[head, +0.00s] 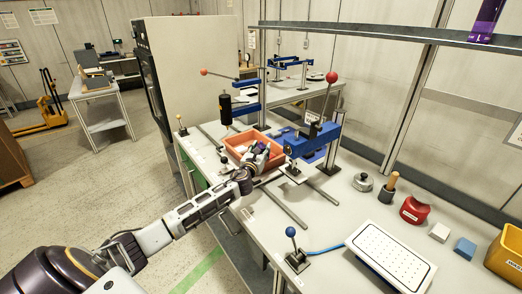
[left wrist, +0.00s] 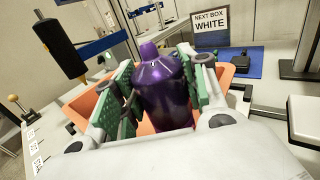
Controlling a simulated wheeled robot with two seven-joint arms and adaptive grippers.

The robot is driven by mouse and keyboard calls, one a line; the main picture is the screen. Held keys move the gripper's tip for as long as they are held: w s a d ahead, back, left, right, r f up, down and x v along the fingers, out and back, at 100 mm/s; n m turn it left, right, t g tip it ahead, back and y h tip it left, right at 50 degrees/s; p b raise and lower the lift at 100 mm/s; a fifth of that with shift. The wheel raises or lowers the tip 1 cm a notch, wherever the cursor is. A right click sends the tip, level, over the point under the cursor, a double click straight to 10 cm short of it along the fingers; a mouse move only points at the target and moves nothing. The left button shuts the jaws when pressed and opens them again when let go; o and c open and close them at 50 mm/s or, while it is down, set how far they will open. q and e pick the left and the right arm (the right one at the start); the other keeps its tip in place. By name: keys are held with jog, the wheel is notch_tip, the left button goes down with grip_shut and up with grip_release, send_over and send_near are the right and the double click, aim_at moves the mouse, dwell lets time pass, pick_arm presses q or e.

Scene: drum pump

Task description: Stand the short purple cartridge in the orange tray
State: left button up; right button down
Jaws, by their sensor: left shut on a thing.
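My left gripper (head: 262,150) is shut on a purple cartridge, which shows as a small dark purple patch in the head view. In the left wrist view the glossy purple cartridge (left wrist: 166,95) stands roughly upright between the green-padded fingers of the gripper (left wrist: 160,98), its narrow neck up. The orange tray (head: 236,139) lies on the bench at and behind the gripper. Its rim (left wrist: 84,106) shows on both sides of the fingers in the left wrist view. The cartridge's lower end is hidden, so I cannot tell whether it touches the tray floor. My right gripper is not in view.
A blue press with a red-knobbed lever (head: 318,138) stands right of the tray. A black cylinder on a blue arm (head: 225,108) is at its left. A sign reading WHITE (left wrist: 212,27) stands behind. A purple container (head: 485,22) sits on the upper shelf.

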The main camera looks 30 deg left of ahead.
pick_arm(q)
jog(key=shift+f, duration=0.1)
jog(key=o, duration=1.1)
jog(key=shift+r+p, duration=0.4)
jog(key=shift+r, duration=0.35)
jog(key=shift+s+d+f, duration=0.1)
jog(key=shift+s+f, duration=0.1)
jog(key=shift+s, duration=0.5)
jog(key=v, duration=1)
jog(key=shift+s, duration=0.25)
jog(key=shift+d, duration=0.2)
